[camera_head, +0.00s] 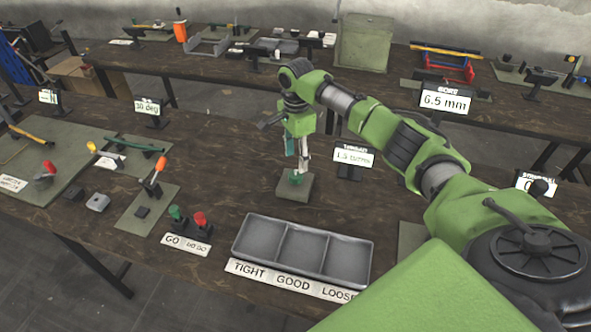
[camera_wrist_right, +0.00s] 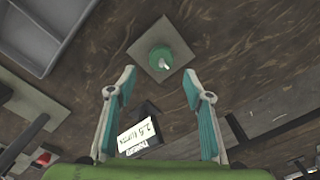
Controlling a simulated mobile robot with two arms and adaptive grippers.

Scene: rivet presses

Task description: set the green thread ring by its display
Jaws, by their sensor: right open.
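The green thread ring (camera_head: 295,178) sits on a small grey-green block (camera_head: 296,192) on the dark wooden bench. In the wrist view the ring (camera_wrist_right: 160,58) shows from above with a pale pin at its middle. Its display (camera_head: 353,157), a small black-framed sign that seems to read 1.5 turns, stands just right of the block; it also shows in the wrist view (camera_wrist_right: 138,136). My right gripper (camera_head: 298,168) points down over the ring. In the wrist view its fingers (camera_wrist_right: 160,82) are spread wide with nothing between them. My left gripper is not in view.
A grey three-part tray (camera_head: 302,247) labelled TIGHT, GOOD and LOOSE lies in front. Go and no-go gauges (camera_head: 187,222) stand left of it. A 30 deg display (camera_head: 150,108) stands further left. Bare bench lies left of the block.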

